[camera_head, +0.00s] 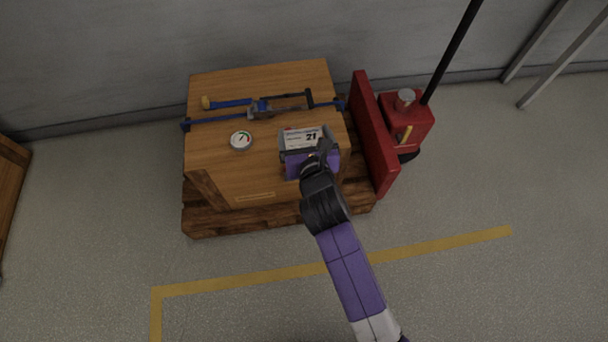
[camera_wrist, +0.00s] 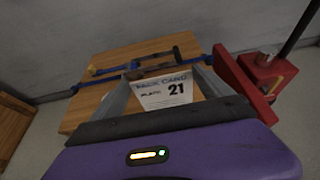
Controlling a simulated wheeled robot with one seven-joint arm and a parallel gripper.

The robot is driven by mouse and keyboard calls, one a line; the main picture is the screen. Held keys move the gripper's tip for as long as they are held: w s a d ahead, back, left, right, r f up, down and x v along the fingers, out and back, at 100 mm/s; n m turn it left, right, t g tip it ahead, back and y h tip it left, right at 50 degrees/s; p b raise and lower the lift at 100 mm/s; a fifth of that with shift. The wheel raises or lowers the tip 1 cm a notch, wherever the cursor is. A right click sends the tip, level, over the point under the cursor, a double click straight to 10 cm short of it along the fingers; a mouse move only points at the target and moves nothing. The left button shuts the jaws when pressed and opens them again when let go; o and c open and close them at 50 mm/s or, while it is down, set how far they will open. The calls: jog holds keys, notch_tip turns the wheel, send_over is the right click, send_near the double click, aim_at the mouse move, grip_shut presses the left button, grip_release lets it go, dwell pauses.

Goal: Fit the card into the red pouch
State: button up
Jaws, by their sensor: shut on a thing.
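The lower part of the card is hidden behind my gripper in the wrist view. I cannot tell whether the card touches the crate. I cannot make out a red pouch in either view.
The wooden crate (camera_head: 215,150) stands on a pallet (camera_head: 215,222). A blue bar clamp (camera_head: 228,115) and a round gauge (camera_head: 241,140) lie on its top. A red pallet jack (camera_head: 375,140) stands close on the right. The floor in front is clear.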

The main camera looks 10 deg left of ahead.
notch_tip(320, 180, down, 18)
jog(key=b, duration=0.8)
jog(key=shift+r, duration=0.2)
jog(key=shift+f, duration=0.15)
jog(key=o, duration=1.5)
jog(key=shift+c, duration=0.2)
jog(key=p+v, duration=0.4)
jog(key=v, duration=0.8)
